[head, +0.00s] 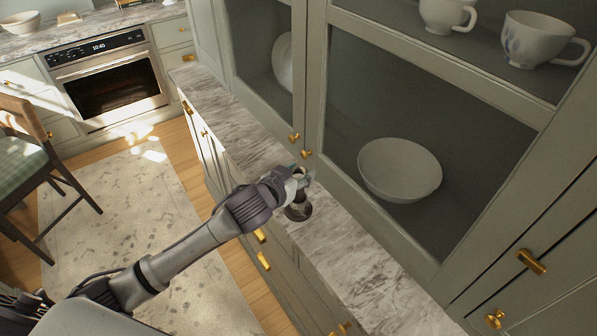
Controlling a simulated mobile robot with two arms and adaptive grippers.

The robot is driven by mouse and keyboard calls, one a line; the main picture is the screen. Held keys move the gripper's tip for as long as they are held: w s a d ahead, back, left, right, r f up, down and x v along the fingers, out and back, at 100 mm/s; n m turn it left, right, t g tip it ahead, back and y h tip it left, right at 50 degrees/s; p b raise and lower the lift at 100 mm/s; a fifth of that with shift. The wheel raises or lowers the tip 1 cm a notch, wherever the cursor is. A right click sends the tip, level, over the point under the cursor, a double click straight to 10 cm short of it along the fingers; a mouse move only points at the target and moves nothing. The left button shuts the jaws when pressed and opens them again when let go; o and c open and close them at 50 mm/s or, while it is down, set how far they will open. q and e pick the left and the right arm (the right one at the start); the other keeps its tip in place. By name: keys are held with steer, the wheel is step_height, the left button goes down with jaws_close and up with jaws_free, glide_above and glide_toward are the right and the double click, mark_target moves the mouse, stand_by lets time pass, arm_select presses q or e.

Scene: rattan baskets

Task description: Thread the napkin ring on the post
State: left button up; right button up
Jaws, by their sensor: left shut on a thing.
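My left gripper (303,180) is over the marble counter, close to the cabinet doors. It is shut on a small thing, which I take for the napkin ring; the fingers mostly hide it. The post (299,211) is a short dark upright piece on a round base on the counter, right below the gripper. The gripper covers its upper part. I cannot tell whether the ring is around the post or only above it. My right gripper is not in view.
The narrow marble counter (351,262) is clear in front of and behind the post. Glass-fronted cabinet doors with brass knobs (306,154) rise close behind it. A bowl (400,169) and cups (540,40) are inside. A chair (35,165) stands at the left.

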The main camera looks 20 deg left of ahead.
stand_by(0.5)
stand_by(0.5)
arm_select(q)
steer(key=shift+p, duration=0.7)
stand_by(0.4)
steer(key=shift+f+b, duration=0.55)
steer(key=shift+f, duration=0.35)
steer(key=shift+f+b, duration=0.5)
steer(key=shift+f, duration=0.4)
steer(key=o, duration=1.1)
